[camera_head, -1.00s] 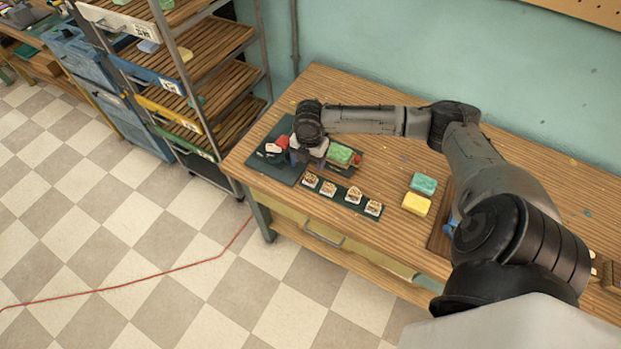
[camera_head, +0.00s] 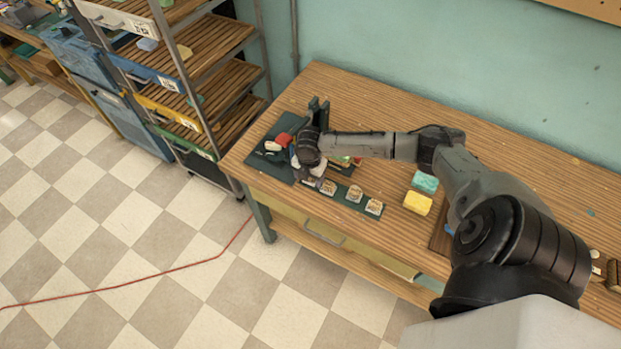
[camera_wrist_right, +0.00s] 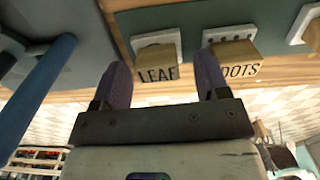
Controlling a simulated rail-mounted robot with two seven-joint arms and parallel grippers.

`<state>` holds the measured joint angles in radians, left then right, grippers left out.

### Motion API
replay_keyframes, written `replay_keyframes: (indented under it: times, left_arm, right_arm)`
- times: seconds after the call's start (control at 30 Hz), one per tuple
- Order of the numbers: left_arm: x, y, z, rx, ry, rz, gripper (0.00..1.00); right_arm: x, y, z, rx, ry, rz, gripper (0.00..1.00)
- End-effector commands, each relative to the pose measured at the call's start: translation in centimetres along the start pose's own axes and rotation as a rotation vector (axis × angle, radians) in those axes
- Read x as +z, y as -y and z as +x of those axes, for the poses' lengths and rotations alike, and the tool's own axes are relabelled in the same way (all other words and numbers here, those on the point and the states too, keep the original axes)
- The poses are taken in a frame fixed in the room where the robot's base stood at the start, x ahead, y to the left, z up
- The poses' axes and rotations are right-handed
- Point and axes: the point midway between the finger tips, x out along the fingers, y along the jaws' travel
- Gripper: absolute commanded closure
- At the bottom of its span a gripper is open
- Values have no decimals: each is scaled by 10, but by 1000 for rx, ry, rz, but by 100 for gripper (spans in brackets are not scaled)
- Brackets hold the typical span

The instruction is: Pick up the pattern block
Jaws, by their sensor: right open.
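A row of small pale pattern blocks with tan tops stands on a dark green strip (camera_head: 342,197) at the table's front. In the right wrist view, one block is labelled LEAF (camera_wrist_right: 157,55) and its neighbour is labelled DOTS (camera_wrist_right: 232,52). A third block (camera_wrist_right: 307,28) is partly cut off at the right. My right gripper (camera_head: 314,181) is open and empty at the left end of the row, hiding that end in the head view. Its two fingers (camera_wrist_right: 160,64) appear to either side of the LEAF block; contact cannot be made out. My left gripper is not in view.
A dark mat (camera_head: 258,160) with red and white items lies left of my gripper. A shelf rack (camera_head: 205,95) stands left of the table. The table's back is clear.

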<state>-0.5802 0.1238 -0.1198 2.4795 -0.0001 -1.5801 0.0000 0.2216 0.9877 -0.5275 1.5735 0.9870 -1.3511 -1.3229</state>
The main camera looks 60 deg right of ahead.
Motion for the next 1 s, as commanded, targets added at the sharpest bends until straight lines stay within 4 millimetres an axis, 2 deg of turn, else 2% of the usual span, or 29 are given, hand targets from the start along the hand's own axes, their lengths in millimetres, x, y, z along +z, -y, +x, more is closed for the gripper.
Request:
replay_keyframes:
  times: [0.27,0.83,1.0]
  left_arm:
    - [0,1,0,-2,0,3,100]
    - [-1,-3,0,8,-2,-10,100]
    - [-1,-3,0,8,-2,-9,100]
  right_arm:
    - [0,0,2,1,1,-1,32]
    - [0,0,2,1,1,0,85]
    - [0,0,2,1,1,0,85]
